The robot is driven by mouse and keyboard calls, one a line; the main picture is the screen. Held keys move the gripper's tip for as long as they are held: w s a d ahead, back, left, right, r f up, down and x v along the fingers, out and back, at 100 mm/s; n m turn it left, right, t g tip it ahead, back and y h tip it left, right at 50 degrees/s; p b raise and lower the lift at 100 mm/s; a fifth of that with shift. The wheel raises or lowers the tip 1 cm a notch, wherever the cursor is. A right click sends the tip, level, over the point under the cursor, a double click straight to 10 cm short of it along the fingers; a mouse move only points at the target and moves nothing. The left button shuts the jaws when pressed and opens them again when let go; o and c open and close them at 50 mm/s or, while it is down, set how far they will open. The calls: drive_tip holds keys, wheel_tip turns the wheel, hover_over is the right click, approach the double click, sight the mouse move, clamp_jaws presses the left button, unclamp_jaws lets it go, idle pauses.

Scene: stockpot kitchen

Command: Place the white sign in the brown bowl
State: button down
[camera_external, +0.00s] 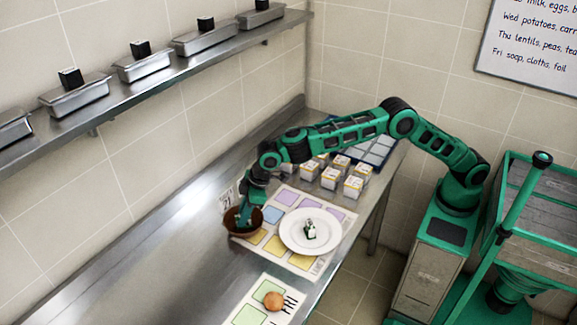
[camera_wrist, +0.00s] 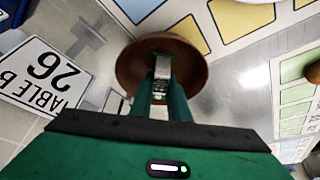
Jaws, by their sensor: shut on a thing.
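The white sign (camera_wrist: 43,75) shows in the left of the wrist view, with "TABLE B" and "26" in black. In the external view the sign (camera_external: 229,196) is beside the brown bowl (camera_external: 232,225), on its wall side, partly hidden by my arm. My gripper (camera_external: 246,214) points down at the bowl. In the wrist view its fingers (camera_wrist: 162,88) overlap the bowl (camera_wrist: 128,66) and are shut on a small pale thing (camera_wrist: 162,68), mostly hidden between them. I cannot tell what it is. The sign is apart from the fingers.
A white plate (camera_external: 292,239) with a small green-and-white item (camera_external: 310,230) is right of the bowl on a coloured mat (camera_external: 302,261). Several small boxes (camera_external: 331,178) stand behind. A round brown item (camera_external: 273,301) and a fork are in front. Bare steel counter lies left.

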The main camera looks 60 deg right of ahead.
drive_tip(key=shift+f, duration=0.7)
drive_tip(key=shift+f, duration=0.1)
drive_tip(key=c, duration=1.7)
unclamp_jaws()
drive_tip(key=shift+o, duration=0.2)
drive_tip(key=v, duration=1.2)
